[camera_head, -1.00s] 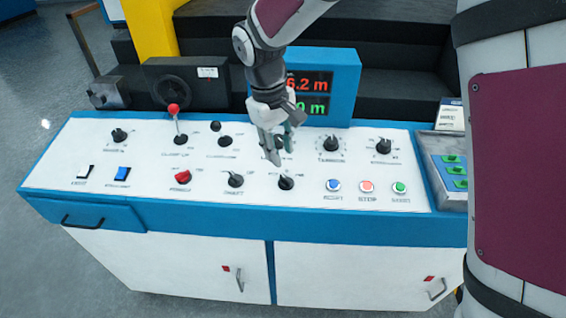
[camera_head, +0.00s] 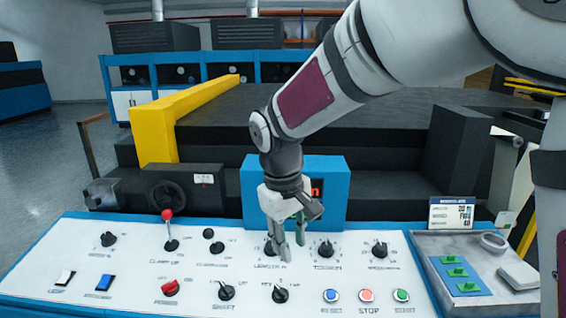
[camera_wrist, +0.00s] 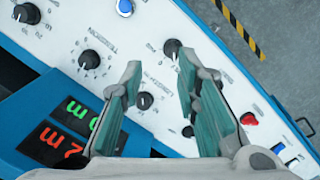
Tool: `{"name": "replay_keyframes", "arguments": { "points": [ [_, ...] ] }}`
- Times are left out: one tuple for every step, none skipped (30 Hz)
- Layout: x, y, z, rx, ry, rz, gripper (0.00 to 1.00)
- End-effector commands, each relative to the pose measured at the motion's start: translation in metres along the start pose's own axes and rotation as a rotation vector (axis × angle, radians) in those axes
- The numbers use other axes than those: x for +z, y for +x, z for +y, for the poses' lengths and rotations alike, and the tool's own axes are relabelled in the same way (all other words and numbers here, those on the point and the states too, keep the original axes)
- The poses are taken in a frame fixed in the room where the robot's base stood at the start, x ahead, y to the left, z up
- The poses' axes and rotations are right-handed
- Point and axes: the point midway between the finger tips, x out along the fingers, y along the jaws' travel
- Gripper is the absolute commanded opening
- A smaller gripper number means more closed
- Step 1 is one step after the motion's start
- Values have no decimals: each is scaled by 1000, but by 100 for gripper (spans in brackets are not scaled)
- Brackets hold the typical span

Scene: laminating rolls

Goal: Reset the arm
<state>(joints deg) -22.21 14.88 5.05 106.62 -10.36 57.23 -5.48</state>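My gripper (camera_head: 289,248) hangs from my arm over the white control panel (camera_head: 130,270), near the middle of the upper knob row. In the wrist view my gripper (camera_wrist: 160,66) has its two teal-padded fingers spread apart, with nothing held. A black knob (camera_wrist: 145,101), labelled for length, shows in the gap between the fingers. The fingers look to be above it; I cannot tell whether they touch it.
A blue display box (camera_head: 335,180) stands just behind my gripper; its readout (camera_wrist: 55,143) shows in the wrist view. A red-topped lever (camera_head: 168,217) stands to the left. A tray (camera_head: 500,262) with green-knobbed blocks lies right. Dark machine steps rise behind.

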Motion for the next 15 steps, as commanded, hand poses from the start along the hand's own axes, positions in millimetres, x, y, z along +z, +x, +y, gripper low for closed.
{"name": "replay_keyframes", "arguments": {
  "points": [
    [18, -16, 11, 4, 45, 25, 29],
    [28, -23, 16, 5, 69, 36, 29],
    [42, -32, 22, 8, 101, 52, 29],
    [53, -39, 26, 9, 125, 64, 29],
    [63, -45, 29, 10, 149, 76, 29],
    [77, -52, 33, 11, 180, 92, 29],
    [88, -57, 36, 12, 205, 104, 29],
    [99, -62, 38, 14, 228, 116, 29],
    [113, -67, 40, 15, 261, 133, 29],
    [123, -71, 42, 16, 285, 145, 29],
    [134, -74, 43, 17, 309, 158, 29],
    [148, -78, 44, 19, 341, 175, 29],
    [159, -81, 44, 20, 364, 187, 29],
    [170, -83, 44, 21, 388, 199, 29],
    [183, -85, 43, 22, 419, 217, 29]
  ]
}}
